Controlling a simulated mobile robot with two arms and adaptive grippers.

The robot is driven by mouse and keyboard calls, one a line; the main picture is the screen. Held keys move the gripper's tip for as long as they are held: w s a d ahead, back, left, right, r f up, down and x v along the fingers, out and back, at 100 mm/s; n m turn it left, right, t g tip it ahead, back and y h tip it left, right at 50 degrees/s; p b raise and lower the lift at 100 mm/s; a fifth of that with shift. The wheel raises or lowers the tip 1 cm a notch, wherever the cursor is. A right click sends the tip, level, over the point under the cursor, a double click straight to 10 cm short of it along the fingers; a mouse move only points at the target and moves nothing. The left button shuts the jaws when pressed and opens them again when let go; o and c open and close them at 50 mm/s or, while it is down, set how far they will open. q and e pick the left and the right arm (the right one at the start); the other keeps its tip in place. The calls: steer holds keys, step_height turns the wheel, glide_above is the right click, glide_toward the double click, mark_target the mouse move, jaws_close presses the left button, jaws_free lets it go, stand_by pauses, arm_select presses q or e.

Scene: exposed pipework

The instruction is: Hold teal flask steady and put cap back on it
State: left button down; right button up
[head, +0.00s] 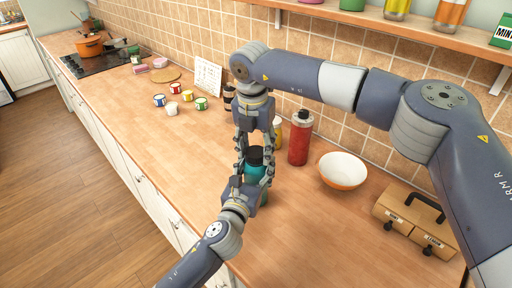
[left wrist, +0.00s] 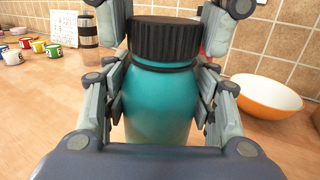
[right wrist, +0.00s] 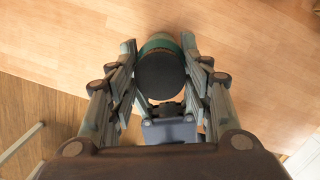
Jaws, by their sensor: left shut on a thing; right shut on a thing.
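The teal flask (head: 258,172) stands upright on the wooden counter; in the left wrist view its body (left wrist: 160,102) fills the middle. My left gripper (left wrist: 160,88) is shut on the flask body from the near side. The black ribbed cap (left wrist: 163,38) sits level on top of the flask, with no gap showing at the teal shoulder. I cannot tell how tightly it is seated. My right gripper (right wrist: 158,50) comes from above and is shut on the cap (right wrist: 160,76), its fingers on either side. In the head view the fingers partly hide flask and cap.
A red bottle (head: 300,138) and a white-and-orange bowl (head: 342,170) stand to the right of the flask. A dark canister (head: 229,97) stands behind the grippers. Several mugs (head: 187,95) are farther back. A wooden drawer box (head: 410,220) is at front right.

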steer(key=m, duration=0.6)
steer(key=shift+a+h, duration=0.1)
steer(key=shift+h, duration=0.2)
steer(key=m, duration=0.4)
steer(key=shift+w+g, duration=0.1)
steer(key=shift+g, duration=0.3)
steer(key=m, duration=0.6)
steer(key=shift+g, duration=0.4)
steer(key=m, duration=0.5)
steer(key=shift+g, duration=0.3)
steer(key=shift+w, duration=0.1)
steer(key=o, duration=0.8)
steer(key=shift+c, duration=0.2)
